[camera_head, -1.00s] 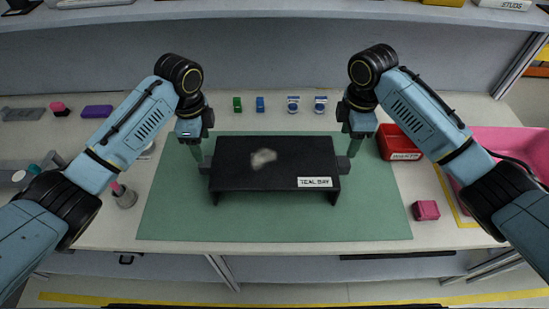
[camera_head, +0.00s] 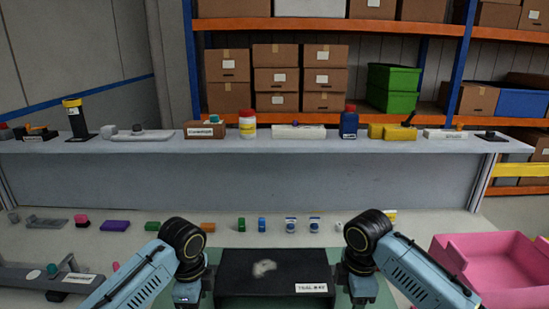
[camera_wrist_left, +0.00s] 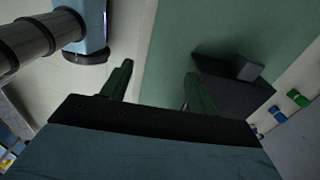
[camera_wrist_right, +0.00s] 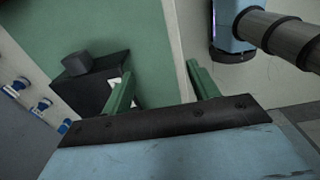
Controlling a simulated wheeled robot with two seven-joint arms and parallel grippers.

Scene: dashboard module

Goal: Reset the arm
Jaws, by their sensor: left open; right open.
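The black dashboard module (camera_head: 275,270) stands on the green mat at the bottom centre of the head view, with a pale smudge on top and a white label. A grey side block (camera_wrist_left: 250,68) shows on it in the left wrist view. My left gripper (camera_wrist_left: 157,78) is open and empty, beside the module's left end. My right gripper (camera_wrist_right: 158,74) is open and empty, beside its right end; the module (camera_wrist_right: 92,90) also shows there. In both wrist views the side blocks lie outside the jaws. The fingertips are cut off or hidden in the head view.
A pink bin (camera_head: 500,268) stands at the right. Small coloured parts, including a green block (camera_head: 241,225) and a blue block (camera_head: 262,225), line the table behind the module. A grey shelf (camera_head: 350,145) with bottles and boxes runs across the back.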

